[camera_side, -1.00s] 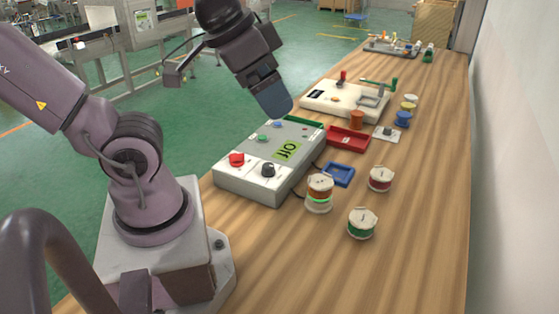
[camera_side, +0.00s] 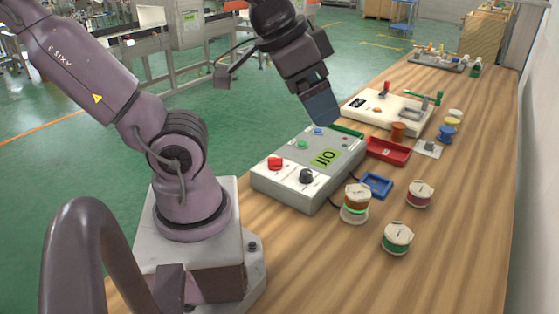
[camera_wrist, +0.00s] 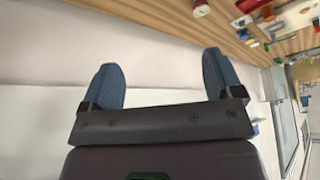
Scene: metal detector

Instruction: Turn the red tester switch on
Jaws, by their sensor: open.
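The grey tester box (camera_side: 286,191) sits on the wooden table in the side view. A red switch (camera_side: 275,163) is on its front left, beside a black knob (camera_side: 306,176). Its green display (camera_side: 325,157) reads "Off". My gripper (camera_side: 324,116) hangs above the far end of the box, clear of the red switch. In the wrist view its two blue fingers (camera_wrist: 161,75) are wide apart with nothing between them. The tester box cannot be made out in the wrist view.
A cream device (camera_side: 372,112) with a red lever stands beyond the tester. A red tray (camera_side: 388,153), a blue tray (camera_side: 376,186) and several wire spools, including a green one (camera_side: 397,238), lie to the right. The table's right front is clear.

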